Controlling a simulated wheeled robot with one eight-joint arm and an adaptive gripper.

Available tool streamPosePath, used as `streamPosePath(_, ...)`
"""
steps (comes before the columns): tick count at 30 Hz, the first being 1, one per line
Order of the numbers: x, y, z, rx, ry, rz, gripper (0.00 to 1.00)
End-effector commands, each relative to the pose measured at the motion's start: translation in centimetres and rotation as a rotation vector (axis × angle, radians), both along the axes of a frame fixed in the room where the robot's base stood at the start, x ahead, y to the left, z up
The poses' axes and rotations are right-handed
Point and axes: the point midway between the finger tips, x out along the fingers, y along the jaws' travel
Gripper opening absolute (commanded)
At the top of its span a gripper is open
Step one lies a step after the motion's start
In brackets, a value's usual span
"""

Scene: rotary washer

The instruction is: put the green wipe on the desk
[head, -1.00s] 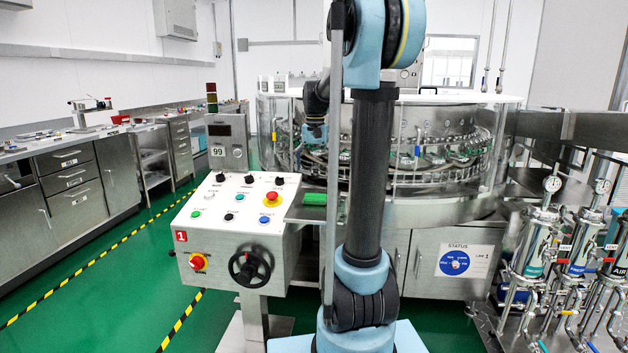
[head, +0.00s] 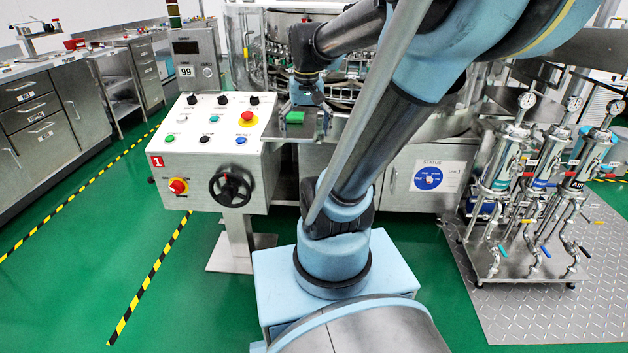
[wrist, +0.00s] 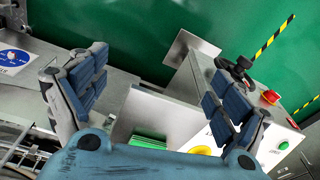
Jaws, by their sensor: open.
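The green wipe (head: 295,117) is a small green block on a steel ledge beside the control panel, at the front of the round washer. In the wrist view, the green wipe (wrist: 148,141) shows low between the fingers, partly cut off by my gripper's body. My gripper (head: 305,126) is open around the wipe's position in the head view. In the wrist view, my gripper (wrist: 150,85) has its two fingers wide apart with nothing between the tips. I cannot tell whether it touches the wipe. A steel bench (head: 40,112) with drawers, possibly the desk, runs along the left.
A control panel (head: 212,160) with buttons and a black handwheel stands just left of my gripper. The round steel washer (head: 270,35) is behind. A filter stand (head: 520,225) is at the right. Green floor (head: 90,235) lies open at the left.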

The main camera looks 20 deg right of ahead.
Motion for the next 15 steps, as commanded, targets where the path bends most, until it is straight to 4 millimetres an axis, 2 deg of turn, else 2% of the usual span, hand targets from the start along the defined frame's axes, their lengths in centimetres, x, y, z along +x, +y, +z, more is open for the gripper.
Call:
streamPosePath(1, -1.6, 0.0, -1.2, -0.002, -0.007, 0.012, 0.90)
streamPosePath(6, -5.7, -0.1, -4.9, -0.010, -0.035, 0.058, 0.90)
streamPosePath(10, -8.1, -0.1, -7.7, -0.016, -0.053, 0.090, 0.90)
streamPosePath(15, -10.0, -0.1, -10.2, -0.021, -0.068, 0.116, 0.90)
